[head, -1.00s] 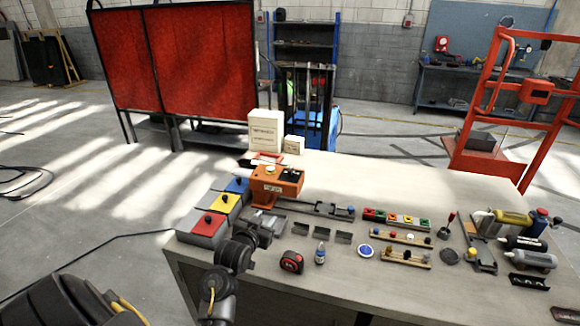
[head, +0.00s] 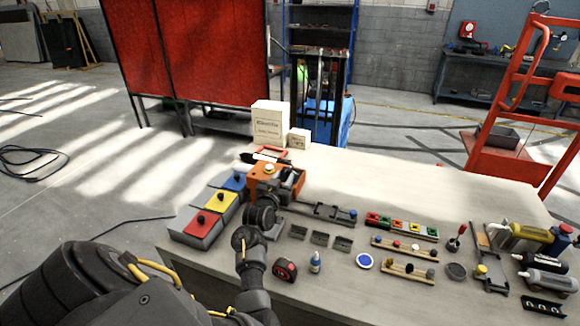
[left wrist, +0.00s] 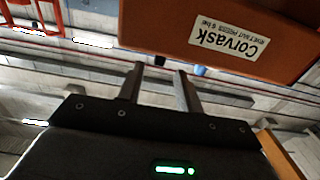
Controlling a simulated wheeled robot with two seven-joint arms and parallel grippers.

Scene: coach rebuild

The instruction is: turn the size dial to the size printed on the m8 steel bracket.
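An orange press (head: 262,184) stands at the table's back left, with a pale yellow round knob (head: 269,168) on top. My left gripper (head: 287,190) is at the press's front right side. In the left wrist view, its two fingers (left wrist: 160,72) are apart with nothing between them, below the press's orange face (left wrist: 220,30) with its tilted "Corvask" label (left wrist: 229,35). I cannot make out a size dial or its marks. Small dark grey pieces (head: 319,238) lie in front of the press; I cannot tell whether one is the m8 steel bracket. My right gripper is not in view.
Wooden racks (head: 408,272), bottles and tools fill the right. The table's back right is clear.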

